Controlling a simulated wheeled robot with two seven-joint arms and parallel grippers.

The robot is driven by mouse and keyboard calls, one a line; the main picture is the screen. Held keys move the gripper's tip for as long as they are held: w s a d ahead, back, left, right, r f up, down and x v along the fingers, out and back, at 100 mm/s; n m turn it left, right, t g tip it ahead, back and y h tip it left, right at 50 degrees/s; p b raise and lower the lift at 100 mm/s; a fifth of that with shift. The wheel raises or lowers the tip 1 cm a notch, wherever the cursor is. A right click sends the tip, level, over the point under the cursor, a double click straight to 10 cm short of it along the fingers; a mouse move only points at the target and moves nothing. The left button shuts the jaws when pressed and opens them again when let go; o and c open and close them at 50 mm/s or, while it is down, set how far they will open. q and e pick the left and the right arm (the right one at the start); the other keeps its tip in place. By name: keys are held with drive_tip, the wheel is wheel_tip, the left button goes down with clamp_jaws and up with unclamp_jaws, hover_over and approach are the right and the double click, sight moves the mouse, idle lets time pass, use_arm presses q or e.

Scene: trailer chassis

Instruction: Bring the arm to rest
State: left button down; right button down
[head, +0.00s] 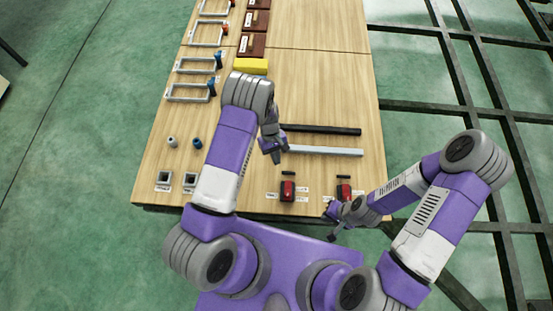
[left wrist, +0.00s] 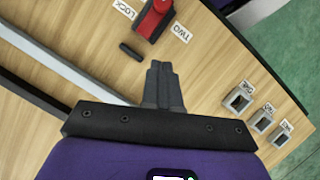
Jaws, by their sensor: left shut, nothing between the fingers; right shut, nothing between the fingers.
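My left gripper (head: 277,152) is shut and empty, above the wooden table (head: 310,95) just left of the ends of two long bars. In the left wrist view its closed fingers (left wrist: 163,85) point toward a red tool, with nothing between them. My right gripper (head: 331,226) is shut and empty near the table's front edge, at the right, beside another red tool. Both arms are bent at the elbow.
A black bar (head: 325,130) and a grey bar (head: 325,151) lie on the table. A red tool (head: 287,191) and a second red tool (head: 344,188) stand near the front edge. Frames, brown boxes and a yellow block (head: 251,66) line the far left. The table's right half is mostly clear.

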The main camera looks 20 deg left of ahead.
idle(0.4)
use_arm(q)
drive_tip(key=s+f+m+t+p, duration=0.1)
drive_tip(key=s+f+m+p, duration=0.1)
drive_tip(key=s, duration=0.8)
drive_tip(key=s+d+r+m+t+h, duration=0.1)
drive_tip(key=s+d+r+m+t, duration=0.2)
drive_tip(key=s+r, duration=0.2)
drive_tip(key=shift+s+d+h+p, duration=0.3)
drive_tip(key=shift+s, duration=0.4)
